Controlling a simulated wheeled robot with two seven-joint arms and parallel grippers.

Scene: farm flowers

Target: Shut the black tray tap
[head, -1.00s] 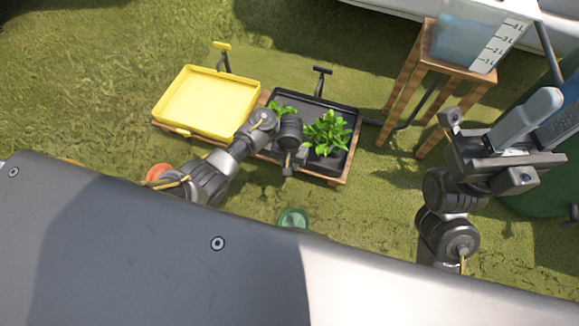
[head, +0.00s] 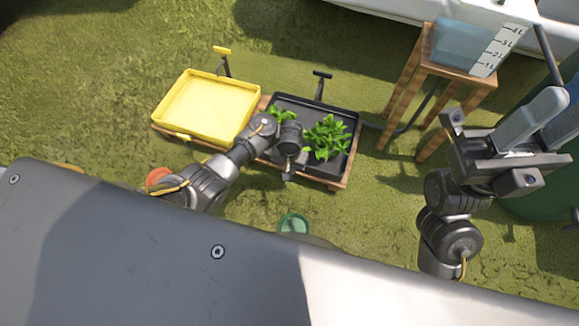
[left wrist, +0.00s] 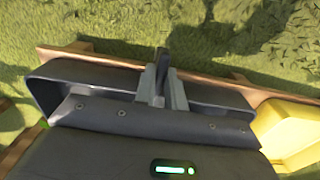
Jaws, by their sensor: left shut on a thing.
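The black tray (head: 345,113) sits on a low wooden stand, with leafy green plants (head: 325,138) in it. My left gripper (head: 288,174) is at the tray's near edge. In the left wrist view the gripper (left wrist: 161,90) is shut on a dark upright piece (left wrist: 162,62), which looks like the black tray tap, at the tray wall (left wrist: 85,72). Most of the tap is hidden by the fingers. A black T-shaped handle (head: 322,75) stands behind the tray.
A yellow tray (head: 210,105) with a small yellow tap stands left of the black one. A wooden stool (head: 430,68) with a clear graduated tank (head: 470,45) is at the back right. A green pot (head: 293,222) is near my body.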

